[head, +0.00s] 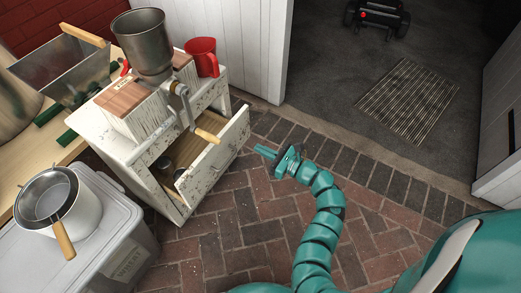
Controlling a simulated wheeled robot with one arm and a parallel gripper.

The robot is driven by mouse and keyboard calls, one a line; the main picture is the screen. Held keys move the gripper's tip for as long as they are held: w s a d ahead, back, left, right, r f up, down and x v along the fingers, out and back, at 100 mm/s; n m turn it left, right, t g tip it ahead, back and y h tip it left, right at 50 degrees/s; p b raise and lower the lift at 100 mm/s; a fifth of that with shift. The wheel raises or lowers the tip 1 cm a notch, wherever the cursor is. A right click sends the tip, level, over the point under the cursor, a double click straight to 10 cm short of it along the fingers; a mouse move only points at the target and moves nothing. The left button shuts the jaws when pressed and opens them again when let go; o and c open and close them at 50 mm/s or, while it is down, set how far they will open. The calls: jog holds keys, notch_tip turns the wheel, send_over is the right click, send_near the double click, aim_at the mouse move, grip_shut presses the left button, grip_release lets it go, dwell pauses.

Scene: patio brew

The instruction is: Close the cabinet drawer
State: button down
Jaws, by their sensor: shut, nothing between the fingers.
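The white, worn cabinet (160,197) stands at the left of the head view. Its drawer (213,161) is pulled out toward the right, with its white front facing my arm. A few small dark round items lie inside the drawer. My teal gripper (266,152) is shut and empty. It is to the right of the drawer front, pointing at it, with a small gap that looks open between them.
A grain mill (145,42) with a crank and wooden handle (207,136) sits on the cabinet, the handle hanging above the drawer. A red mug (202,57) stands behind it. A grey bin (85,252) with a pot (86,215) is at front left. Brick floor (255,228) is clear.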

aim_at(228, 132)
jog(key=b+x, duration=0.3)
jog(key=x, duration=0.7)
jog(key=shift+w+a+f, duration=0.1)
jog(key=shift+a, duration=0.05)
jog(key=shift+w+a, duration=0.3)
jog(key=shift+a, duration=0.05)
jog(key=shift+a, duration=0.1)
jog(key=shift+w+a, duration=0.2)
jog(key=shift+w, duration=0.1)
jog(key=b+x, duration=0.5)
jog(key=x, duration=0.7)
jog(key=shift+a+r, duration=0.2)
jog(key=shift+r, duration=0.1)
jog(key=shift+s+p, duration=0.1)
jog(key=shift+p, duration=0.25)
